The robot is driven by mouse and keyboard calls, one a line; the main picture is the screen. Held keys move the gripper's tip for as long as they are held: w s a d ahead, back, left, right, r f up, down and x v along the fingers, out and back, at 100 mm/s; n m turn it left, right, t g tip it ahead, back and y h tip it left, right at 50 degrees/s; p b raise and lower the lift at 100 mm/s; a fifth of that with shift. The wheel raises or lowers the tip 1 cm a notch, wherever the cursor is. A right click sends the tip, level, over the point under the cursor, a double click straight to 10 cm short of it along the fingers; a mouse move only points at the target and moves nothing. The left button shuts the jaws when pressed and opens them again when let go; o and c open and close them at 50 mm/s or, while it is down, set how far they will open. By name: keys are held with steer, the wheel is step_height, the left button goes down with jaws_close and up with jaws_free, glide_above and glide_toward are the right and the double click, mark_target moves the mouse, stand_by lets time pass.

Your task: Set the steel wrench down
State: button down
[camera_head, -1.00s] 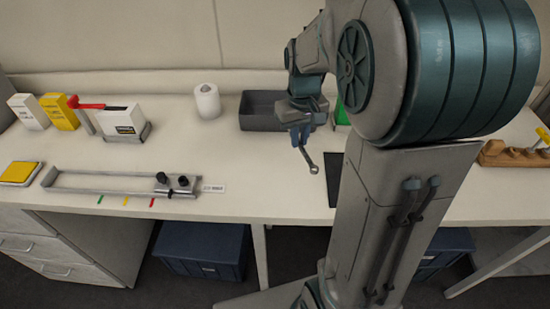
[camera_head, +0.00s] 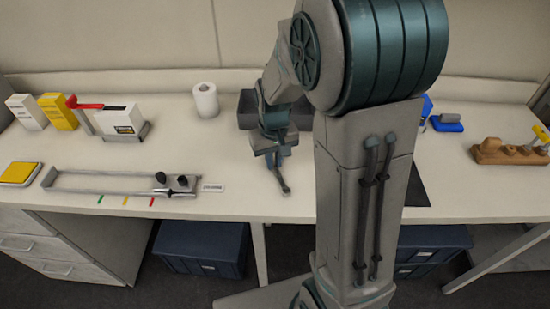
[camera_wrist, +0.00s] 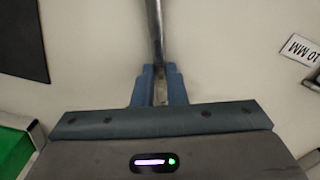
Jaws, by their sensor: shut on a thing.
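The steel wrench (camera_head: 284,184) is a thin grey bar that sticks out from my gripper (camera_head: 274,158) toward the table's front edge. In the wrist view the wrench (camera_wrist: 155,35) runs up from between the blue fingers of my gripper (camera_wrist: 160,88), out of the top of the picture. The fingers are shut on it. The part between the fingers and its far end are hidden or out of view there. The wrench is over the pale tabletop (camera_head: 245,207); I cannot tell whether it touches it.
In the head view, a steel frame with black knobs (camera_head: 120,182) is at left. A dark mat (camera_head: 415,188) is right.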

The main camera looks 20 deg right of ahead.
steer(key=shift+f, duration=0.2)
steer(key=c, duration=1.5)
jaws_free()
steer(key=shift+r, duration=0.1)
steer(key=shift+o, duration=0.2)
steer(key=shift+r, duration=0.1)
